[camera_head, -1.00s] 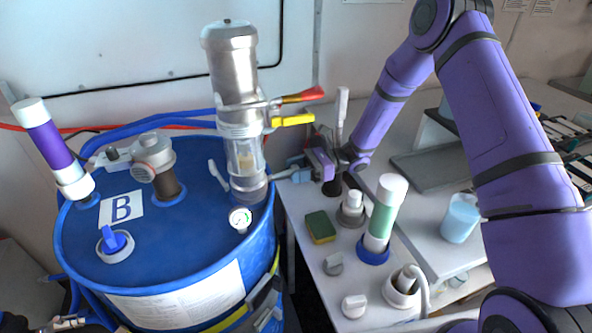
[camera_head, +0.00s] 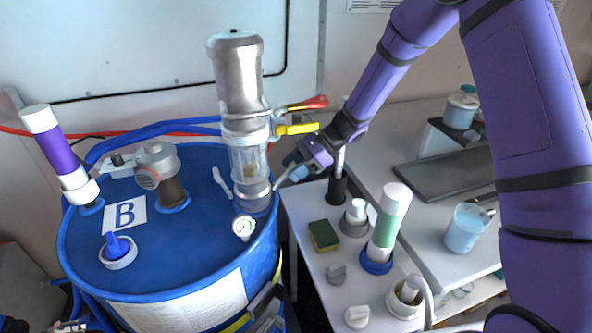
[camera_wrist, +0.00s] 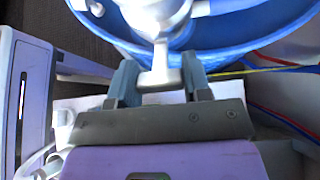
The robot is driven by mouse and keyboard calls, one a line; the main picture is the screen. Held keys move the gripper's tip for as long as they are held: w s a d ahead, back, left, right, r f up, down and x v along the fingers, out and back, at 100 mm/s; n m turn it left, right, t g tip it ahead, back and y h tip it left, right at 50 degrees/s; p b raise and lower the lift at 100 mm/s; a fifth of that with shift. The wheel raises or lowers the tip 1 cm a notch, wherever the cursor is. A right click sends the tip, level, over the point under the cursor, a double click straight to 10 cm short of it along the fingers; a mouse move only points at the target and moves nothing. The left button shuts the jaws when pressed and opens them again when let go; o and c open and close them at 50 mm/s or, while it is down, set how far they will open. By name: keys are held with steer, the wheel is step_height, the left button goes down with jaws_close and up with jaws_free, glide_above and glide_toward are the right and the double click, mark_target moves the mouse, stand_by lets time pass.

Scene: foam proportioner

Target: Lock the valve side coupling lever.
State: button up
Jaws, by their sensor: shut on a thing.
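A silver coupling lever (camera_head: 285,176) sticks out to the right, angled upward, from the base of the metal pump cylinder (camera_head: 240,85) on the blue drum. The yellow-handled valve (camera_head: 297,128) sits on the cylinder above it. My gripper (camera_head: 292,168) is at the lever's outer end, just right of the drum. In the wrist view, the lever's flat end (camera_wrist: 159,78) lies between the two dark fingers of my gripper (camera_wrist: 160,82), which is shut on it. A second pale lever (camera_head: 221,183) stands tilted up at the left of the cylinder's base. The lever's tip is partly hidden in the head view.
The blue drum (camera_head: 215,275) carries a pressure gauge (camera_head: 243,227) and a purple-banded tube (camera_head: 57,150). A side table to the right holds a sponge (camera_head: 323,235), a green-banded tube (camera_head: 389,220) and knobs. A red-handled valve (camera_head: 307,103) is above my gripper.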

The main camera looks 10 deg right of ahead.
steer(key=shift+r+h, duration=0.15)
steer(key=shift+h, duration=0.15)
steer(key=o, duration=1.3)
steer(key=shift+a, duration=0.1)
steer(key=shift+w+d+r, duration=0.1)
steer(key=shift+d+r, duration=0.2)
steer(key=shift+d, duration=0.15)
steer(key=d, duration=0.4)
steer(key=w+d, duration=0.1)
steer(key=d, duration=0.3)
steer(key=w+d, duration=0.1)
steer(key=d, duration=0.3)
steer(key=shift+w, duration=0.2)
